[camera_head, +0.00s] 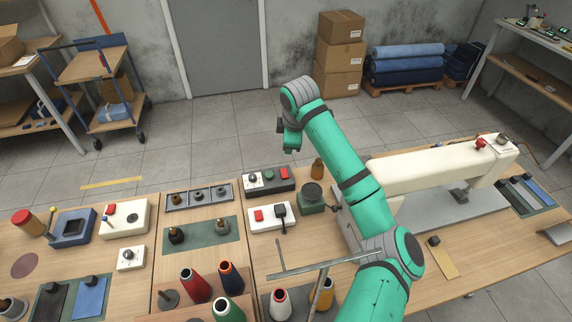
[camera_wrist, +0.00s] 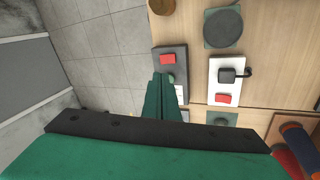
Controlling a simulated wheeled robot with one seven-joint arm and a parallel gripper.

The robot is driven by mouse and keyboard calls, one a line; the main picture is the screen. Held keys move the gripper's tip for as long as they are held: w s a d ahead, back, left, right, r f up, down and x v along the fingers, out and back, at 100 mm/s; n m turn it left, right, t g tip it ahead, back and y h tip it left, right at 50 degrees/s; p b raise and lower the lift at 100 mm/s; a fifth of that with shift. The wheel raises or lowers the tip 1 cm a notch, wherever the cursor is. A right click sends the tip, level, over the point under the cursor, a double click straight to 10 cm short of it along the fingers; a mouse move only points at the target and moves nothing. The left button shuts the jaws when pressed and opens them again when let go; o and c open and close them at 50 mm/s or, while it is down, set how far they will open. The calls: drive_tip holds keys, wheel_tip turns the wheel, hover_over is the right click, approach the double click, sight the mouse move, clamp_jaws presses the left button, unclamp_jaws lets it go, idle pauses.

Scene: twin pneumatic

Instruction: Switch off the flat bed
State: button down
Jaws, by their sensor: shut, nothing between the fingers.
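The cream sewing machine (camera_head: 430,172) with a flat grey bed plate stands on the bench at the right. A dark grey control box (camera_head: 268,187) near the bench's far edge has a black knob (camera_head: 254,178) on a white plate, a green button (camera_head: 269,174) and a red button (camera_head: 284,173). A white box (camera_head: 268,227) in front has a red button and a black part. My gripper (camera_head: 290,146) is shut and empty, high near the dark box. In the wrist view its fingers (camera_wrist: 164,82) overlap the dark box (camera_wrist: 158,70), hiding its middle; its red button (camera_wrist: 168,58) shows. Contact is unclear.
Thread cones (camera_head: 195,284) stand in front. My arm crosses in front of the machine's left end.

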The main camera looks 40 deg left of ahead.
sight(285, 168)
drive_tip(key=n, duration=0.3)
drive_tip(key=shift+w, duration=0.2)
drive_tip(key=shift+f, duration=0.15)
drive_tip(key=x, duration=1.3)
drive_tip(key=shift+f, duration=0.4)
drive_tip(key=shift+w, duration=0.1)
drive_tip(key=shift+a+f, duration=0.25)
drive_tip(key=shift+w, duration=0.1)
drive_tip(key=shift+d, duration=0.15)
